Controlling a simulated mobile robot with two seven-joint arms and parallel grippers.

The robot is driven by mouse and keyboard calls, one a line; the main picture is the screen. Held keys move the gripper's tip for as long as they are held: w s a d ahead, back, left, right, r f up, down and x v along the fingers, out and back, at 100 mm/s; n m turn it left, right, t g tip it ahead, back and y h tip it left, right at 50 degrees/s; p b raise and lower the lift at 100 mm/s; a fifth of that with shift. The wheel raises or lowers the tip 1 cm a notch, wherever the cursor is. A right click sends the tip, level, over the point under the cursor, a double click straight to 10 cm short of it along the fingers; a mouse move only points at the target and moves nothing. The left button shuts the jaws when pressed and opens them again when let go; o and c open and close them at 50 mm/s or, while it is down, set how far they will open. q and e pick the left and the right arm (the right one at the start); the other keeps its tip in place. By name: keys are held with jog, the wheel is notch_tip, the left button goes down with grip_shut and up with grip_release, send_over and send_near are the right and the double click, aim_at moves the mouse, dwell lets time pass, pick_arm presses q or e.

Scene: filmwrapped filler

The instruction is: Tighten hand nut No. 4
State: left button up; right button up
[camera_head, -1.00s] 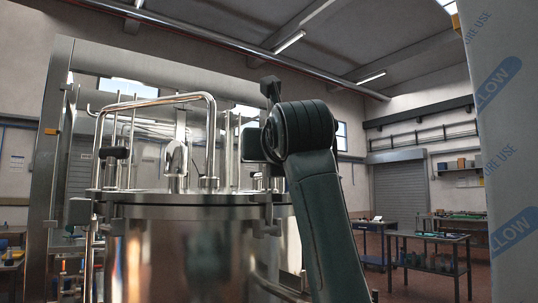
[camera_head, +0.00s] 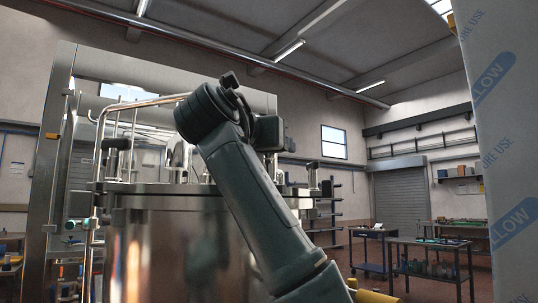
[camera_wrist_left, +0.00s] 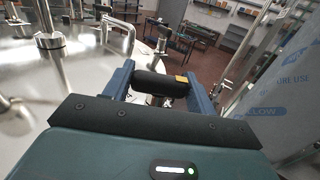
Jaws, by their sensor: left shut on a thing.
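In the left wrist view my left gripper (camera_wrist_left: 160,83) is shut on a black bar-shaped handle, the hand nut (camera_wrist_left: 161,84), with a yellow mark at its right end. The blue fingers stand at either end of the bar. A metal stem shows beyond it, at the lid's edge. In the head view a steel tank (camera_head: 160,245) with a flat lid (camera_head: 150,187) stands ahead. My arm crosses in front of it; the gripper's fingertips cannot be made out there. Other black-topped hand nuts stand at the lid's left (camera_head: 117,144) and right edge (camera_head: 313,168). No numbers are readable.
Metal posts and bent pipes (camera_head: 140,104) rise from the lid. A film-wrapped column (camera_head: 500,150) stands close at the right; it also shows in the left wrist view (camera_wrist_left: 275,95). Work tables (camera_head: 435,243) stand farther back, with open floor around them.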

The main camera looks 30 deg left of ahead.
pick_arm(q)
jog(key=m+h+b, duration=0.1)
jog(key=m+h, duration=0.1)
jog(key=h, duration=0.1)
jog(key=m+h, duration=0.2)
jog(key=h, duration=0.2)
jog(key=shift+s+m+b, duration=0.1)
jog(key=shift+m+b, duration=0.2)
jog(key=shift+b, duration=0.1)
jog(key=m+g+h, duration=0.1)
jog(key=m+h, duration=0.1)
jog(key=h, duration=0.1)
jog(key=m+g+h+b, duration=0.1)
jog(key=m+g+h, duration=0.1)
jog(key=h, duration=0.1)
jog(key=shift+h, duration=0.3)
jog(key=shift+m+g+h+b, duration=0.7)
jog(key=shift+m+g+h, duration=0.9)
jog(key=shift+m+h, duration=0.1)
jog(key=shift+g, duration=0.3)
pick_arm(e)
jog(key=shift+w+a+f+m, duration=0.1)
jog(key=shift+f+m, duration=0.15)
jog(key=shift+f, duration=0.35)
jog(key=shift+w+a+f+m, duration=0.1)
jog(key=shift+f+m, duration=0.15)
jog(key=shift+f, duration=0.3)
pick_arm(q)
jog(key=shift+m+h, duration=0.3)
jog(key=o, duration=1)
